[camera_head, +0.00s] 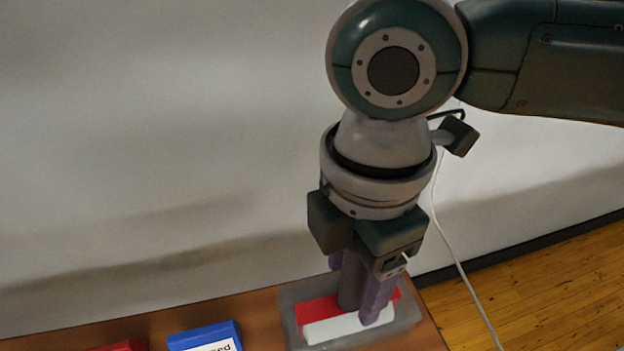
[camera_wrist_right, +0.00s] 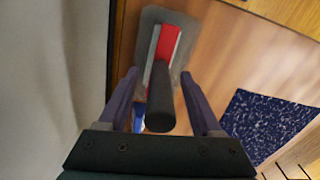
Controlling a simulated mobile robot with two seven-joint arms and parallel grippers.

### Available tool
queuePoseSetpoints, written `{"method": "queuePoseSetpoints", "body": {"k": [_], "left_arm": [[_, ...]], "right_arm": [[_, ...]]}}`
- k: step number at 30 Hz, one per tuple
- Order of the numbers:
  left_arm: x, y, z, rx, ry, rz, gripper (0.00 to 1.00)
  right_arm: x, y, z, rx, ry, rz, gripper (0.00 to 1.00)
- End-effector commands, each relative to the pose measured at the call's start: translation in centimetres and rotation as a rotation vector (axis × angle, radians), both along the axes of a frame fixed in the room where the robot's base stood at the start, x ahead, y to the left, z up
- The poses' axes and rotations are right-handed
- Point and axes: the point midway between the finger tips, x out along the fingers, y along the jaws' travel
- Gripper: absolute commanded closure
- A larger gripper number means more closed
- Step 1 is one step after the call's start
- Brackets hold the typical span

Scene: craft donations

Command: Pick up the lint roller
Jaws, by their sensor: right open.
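My right gripper (camera_head: 358,298) points down over a grey tray (camera_head: 290,318) on the wooden table. Its purple fingers are open, on either side of an upright dark cylinder (camera_head: 349,281), which looks like the lint roller's handle. In the right wrist view the cylinder (camera_wrist_right: 160,100) rises between the fingers (camera_wrist_right: 160,73), with gaps at both sides. A white bar (camera_head: 335,329) and a red piece (camera_head: 318,307) lie in the tray below. I cannot tell how the cylinder joins them. My left gripper is not in view.
A blue box (camera_head: 203,336) with a white label and a red item (camera_head: 122,346) stand left of the tray. A pale wall (camera_head: 150,150) rises behind the table. Wooden floor (camera_head: 540,290) and a white cable (camera_head: 455,260) lie to the right.

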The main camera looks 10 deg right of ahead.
Motion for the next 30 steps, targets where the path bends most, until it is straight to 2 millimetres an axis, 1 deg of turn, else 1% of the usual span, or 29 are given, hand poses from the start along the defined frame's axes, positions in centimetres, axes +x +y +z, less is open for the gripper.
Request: {"method": "queuePoseSetpoints", "body": {"k": [1,3,11,27,28,30], "left_arm": [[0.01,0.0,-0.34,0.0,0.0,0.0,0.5],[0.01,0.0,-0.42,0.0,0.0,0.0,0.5],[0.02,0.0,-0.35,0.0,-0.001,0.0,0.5],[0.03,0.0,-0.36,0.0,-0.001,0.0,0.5],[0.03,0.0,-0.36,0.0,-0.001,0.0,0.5],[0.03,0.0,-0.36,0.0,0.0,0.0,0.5]], "right_arm": [[-0.06,-0.04,-0.85,-0.001,0.002,0.0,0.34],[-0.05,-0.01,-1.31,0.0,0.0,0.001,0.34],[-0.04,-0.02,-1.4,-0.001,-0.001,0.002,0.35],[-0.03,-0.04,-1.37,-0.001,-0.001,0.001,0.96],[-0.04,-0.03,-1.37,-0.001,-0.001,0.001,0.99],[-0.03,-0.04,-1.37,-0.001,-0.001,0.001,1.0]]}}
